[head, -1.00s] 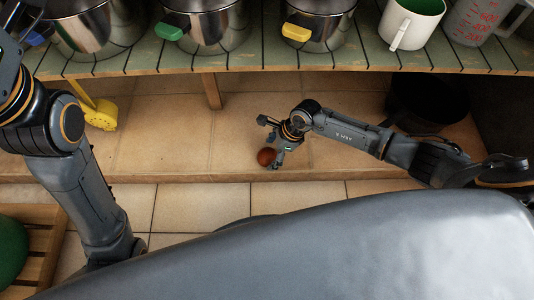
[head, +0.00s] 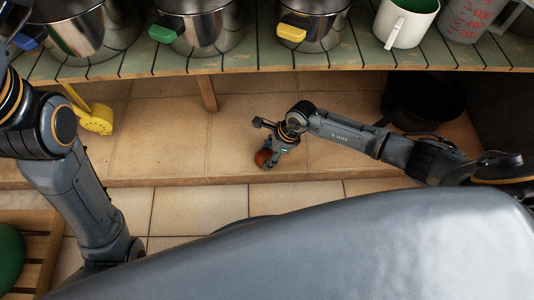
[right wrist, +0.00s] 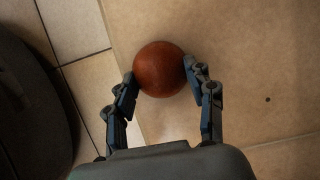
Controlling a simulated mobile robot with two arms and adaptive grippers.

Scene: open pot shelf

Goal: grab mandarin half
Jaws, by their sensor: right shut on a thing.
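The mandarin half (head: 263,157) shows as a reddish-brown rounded thing above the tiled ledge under the shelf. In the right wrist view the mandarin half (right wrist: 160,69) sits between the fingertips, its round side facing the camera; a cut face is not visible. My right gripper (head: 268,153) is shut on it, with one finger touching each side, as the right wrist view (right wrist: 160,80) shows. Whether the fruit touches the tiles is hard to tell. My left arm comes down at the left, and its gripper is not in view.
A green slatted shelf (head: 300,62) with pots and a white mug (head: 405,22) runs above the ledge. A yellow object (head: 97,120) lies at the left, a dark pot (head: 425,100) stands at the right. A wooden slatted thing (head: 35,240) is at lower left. Tiles around the gripper are clear.

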